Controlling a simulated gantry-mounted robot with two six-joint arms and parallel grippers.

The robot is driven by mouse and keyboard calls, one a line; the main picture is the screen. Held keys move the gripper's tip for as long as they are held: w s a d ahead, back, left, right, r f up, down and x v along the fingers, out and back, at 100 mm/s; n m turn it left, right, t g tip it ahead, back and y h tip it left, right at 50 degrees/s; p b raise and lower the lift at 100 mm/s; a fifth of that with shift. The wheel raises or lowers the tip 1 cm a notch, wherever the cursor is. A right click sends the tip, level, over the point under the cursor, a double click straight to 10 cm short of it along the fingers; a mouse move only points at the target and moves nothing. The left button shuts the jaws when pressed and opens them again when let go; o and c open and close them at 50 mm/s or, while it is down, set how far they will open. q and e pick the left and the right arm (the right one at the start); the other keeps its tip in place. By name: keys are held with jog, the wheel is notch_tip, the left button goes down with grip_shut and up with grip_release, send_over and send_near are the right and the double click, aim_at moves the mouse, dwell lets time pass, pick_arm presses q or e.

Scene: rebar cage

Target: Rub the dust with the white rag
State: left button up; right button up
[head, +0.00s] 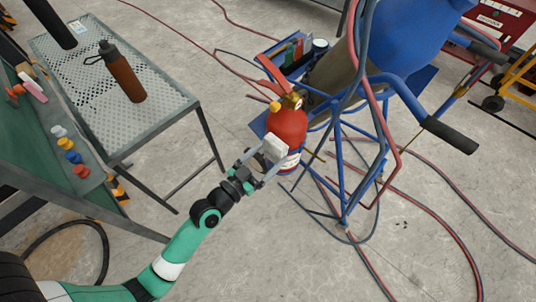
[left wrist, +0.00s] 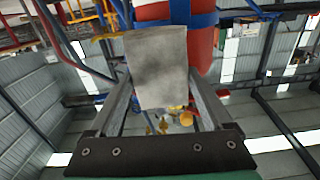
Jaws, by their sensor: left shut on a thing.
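The white rag (head: 274,149) is a pale, greyish folded pad. My left gripper (head: 264,160) is shut on it and holds it at the near side of the red fire extinguisher (head: 287,125) on the blue cart. In the left wrist view, the rag (left wrist: 157,67) stands between the two fingers, in front of the red cylinder (left wrist: 203,45) with its blue band. Whether it touches the surface I cannot tell. The rag hides part of the extinguisher's lower body and label. I cannot make out the dust. My right gripper is not in view.
The blue cart's frame (head: 343,190) and its hoses (head: 440,218) are close to the right. A perforated metal table (head: 115,118) with a brown bottle (head: 124,74) stands left. A green workbench (head: 42,140) holds small coloured items. Open concrete floor lies in front.

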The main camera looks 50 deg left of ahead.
pick_arm(q)
jog(key=shift+w, duration=0.7)
jog(key=shift+a+f+b, duration=0.15)
jog(key=shift+a+b, duration=0.15)
jog(key=shift+b, duration=0.15)
jog(key=shift+s+a+b, duration=0.2)
jog(key=shift+a+b, duration=0.75)
jog(key=shift+a, duration=0.15)
jog(key=shift+a+r, duration=0.2)
jog(key=shift+a, duration=0.45)
